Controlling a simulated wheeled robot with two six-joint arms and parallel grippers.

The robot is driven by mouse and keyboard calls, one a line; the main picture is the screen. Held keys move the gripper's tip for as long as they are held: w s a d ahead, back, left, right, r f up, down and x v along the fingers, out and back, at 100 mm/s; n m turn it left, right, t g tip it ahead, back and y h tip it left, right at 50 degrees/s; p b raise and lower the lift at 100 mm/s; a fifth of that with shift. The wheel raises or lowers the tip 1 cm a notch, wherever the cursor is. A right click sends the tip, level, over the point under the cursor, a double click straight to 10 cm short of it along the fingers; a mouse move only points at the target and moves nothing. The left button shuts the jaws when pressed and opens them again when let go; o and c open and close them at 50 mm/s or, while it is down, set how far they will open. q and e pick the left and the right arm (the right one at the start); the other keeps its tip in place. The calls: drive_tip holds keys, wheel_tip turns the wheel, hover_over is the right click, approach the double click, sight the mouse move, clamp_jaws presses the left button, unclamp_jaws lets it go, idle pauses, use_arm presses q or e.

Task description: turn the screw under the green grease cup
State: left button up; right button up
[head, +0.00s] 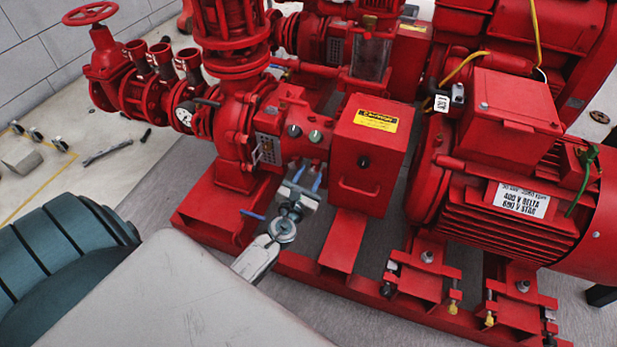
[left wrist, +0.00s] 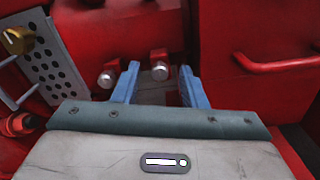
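I cannot make out a green grease cup or a screw under it for certain in either view. The left wrist view shows the open fingers (left wrist: 159,72) pointing at the housing. One silver cap (left wrist: 160,71) appears in the gap between the fingertips; another (left wrist: 108,77) is just left of the left finger. Contact cannot be told. My right gripper is not in view.
A red box with a yellow label and handle (head: 369,155) stands close right of the gripper. A perforated plate (left wrist: 58,70) is on the left. A large red motor (head: 500,190) is further right, with a green wire (head: 587,165). The red base frame (head: 345,239) lies below.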

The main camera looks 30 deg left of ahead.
use_arm(q)
clamp_jaws()
